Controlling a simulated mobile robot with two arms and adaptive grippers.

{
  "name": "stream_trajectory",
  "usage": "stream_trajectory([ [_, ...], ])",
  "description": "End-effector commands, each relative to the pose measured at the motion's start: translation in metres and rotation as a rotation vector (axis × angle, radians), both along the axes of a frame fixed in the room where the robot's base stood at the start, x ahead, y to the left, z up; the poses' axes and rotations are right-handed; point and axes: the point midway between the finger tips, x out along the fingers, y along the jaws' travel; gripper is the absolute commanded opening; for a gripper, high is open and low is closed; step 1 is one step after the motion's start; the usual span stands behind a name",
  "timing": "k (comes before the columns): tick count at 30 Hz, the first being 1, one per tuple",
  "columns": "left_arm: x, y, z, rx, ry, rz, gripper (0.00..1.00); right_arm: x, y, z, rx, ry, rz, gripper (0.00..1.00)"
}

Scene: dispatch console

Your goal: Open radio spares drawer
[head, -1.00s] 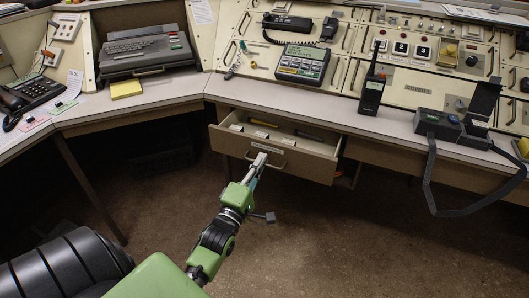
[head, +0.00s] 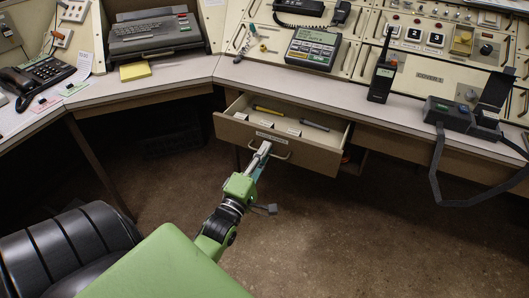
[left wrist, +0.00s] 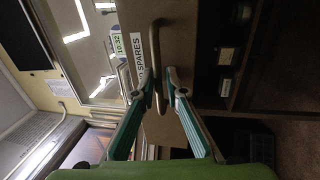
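The radio spares drawer (head: 236,131) is pulled out under the desk, with its open top and contents showing in the head view. Its front carries a pale label (head: 270,137), which reads SPARES in the left wrist view (left wrist: 139,52). The handle (left wrist: 157,92) is a bar on the drawer front. My left gripper (head: 266,147) is at this handle. In the left wrist view its fingers (left wrist: 160,76) are drawn close together, one on each side of the bar, and look shut on it. My right gripper is not in view.
Inside the drawer lie white labelled pieces, a yellow stick (head: 267,111) and a dark stick (head: 314,125). A handheld radio (head: 382,78) stands on the desk (head: 290,84) above. A black chair (head: 62,250) is at lower left. The floor (head: 370,230) right of my arm is clear.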

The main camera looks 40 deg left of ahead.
Motion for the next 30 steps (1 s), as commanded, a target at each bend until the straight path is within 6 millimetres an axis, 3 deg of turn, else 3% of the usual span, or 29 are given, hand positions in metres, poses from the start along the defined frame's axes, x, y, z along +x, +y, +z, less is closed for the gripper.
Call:
stream_trajectory([
  [10, -0.008, -0.002, -0.001, -0.001, -0.001, -0.001, 0.12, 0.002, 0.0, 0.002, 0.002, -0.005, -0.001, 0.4],
  [24, -0.093, -0.022, -0.018, -0.001, 0.003, 0.0, 0.12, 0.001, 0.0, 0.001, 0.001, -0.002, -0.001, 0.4],
  [30, -0.112, -0.027, -0.022, 0.0, 0.001, 0.0, 0.12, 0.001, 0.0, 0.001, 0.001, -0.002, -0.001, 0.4],
])
